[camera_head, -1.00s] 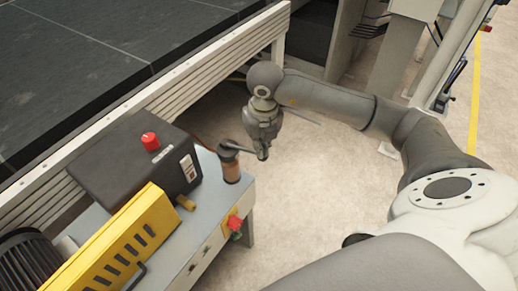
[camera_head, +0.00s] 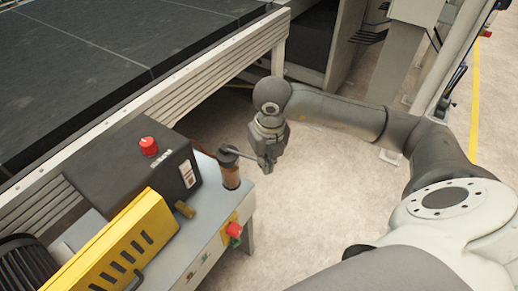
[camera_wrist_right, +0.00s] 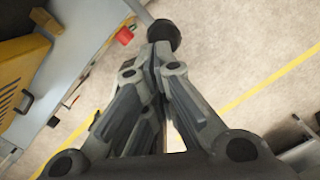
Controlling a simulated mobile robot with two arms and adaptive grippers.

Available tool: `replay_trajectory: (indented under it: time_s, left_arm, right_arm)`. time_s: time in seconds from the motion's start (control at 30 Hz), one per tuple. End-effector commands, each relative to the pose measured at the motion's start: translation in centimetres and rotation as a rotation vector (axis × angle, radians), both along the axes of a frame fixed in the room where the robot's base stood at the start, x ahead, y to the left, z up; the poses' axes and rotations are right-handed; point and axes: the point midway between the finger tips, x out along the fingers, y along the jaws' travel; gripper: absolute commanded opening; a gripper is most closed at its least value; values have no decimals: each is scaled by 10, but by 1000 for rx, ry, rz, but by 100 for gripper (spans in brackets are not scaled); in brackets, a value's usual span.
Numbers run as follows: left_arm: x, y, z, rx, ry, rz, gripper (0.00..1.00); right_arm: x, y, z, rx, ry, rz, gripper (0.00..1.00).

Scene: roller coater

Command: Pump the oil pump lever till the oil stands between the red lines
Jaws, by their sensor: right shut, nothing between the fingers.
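The oil pump (camera_head: 230,174) is a small brown-amber cylinder with a dark cap, upright at the right corner of the grey bench. Its thin lever (camera_head: 243,155) sticks out from the cap to the right, towards my right gripper (camera_head: 267,166). That gripper points down beside the pump, its fingers shut with nothing between them. Its tips are at the lever's outer end; whether they touch cannot be told. In the right wrist view a dark round knob (camera_wrist_right: 164,35) shows just beyond the closed fingers. The oil level and red lines are too small to make out. My left gripper is not in view.
The bench (camera_head: 205,235) carries a black box (camera_head: 125,165) with a red knob (camera_head: 148,146) and a yellow slotted cover (camera_head: 125,245). A red button (camera_head: 234,230) is on its front. A large dark-topped machine (camera_head: 110,55) stands behind. Floor to the right is clear.

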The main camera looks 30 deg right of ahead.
Motion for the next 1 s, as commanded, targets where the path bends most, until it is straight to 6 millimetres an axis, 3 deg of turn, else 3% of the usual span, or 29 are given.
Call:
replay_trajectory:
  time_s: [0.2,0.33,0.73,1.0]
  left_arm:
    - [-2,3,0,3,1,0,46]
    - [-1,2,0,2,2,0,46]
    - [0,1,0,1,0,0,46]
    - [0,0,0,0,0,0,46]
  right_arm:
    - [0,0,1,0,0,0,0]
    - [0,1,12,1,-3,1,0]
    - [-8,2,93,0,-6,1,0]
    - [-12,2,118,0,-1,0,0]
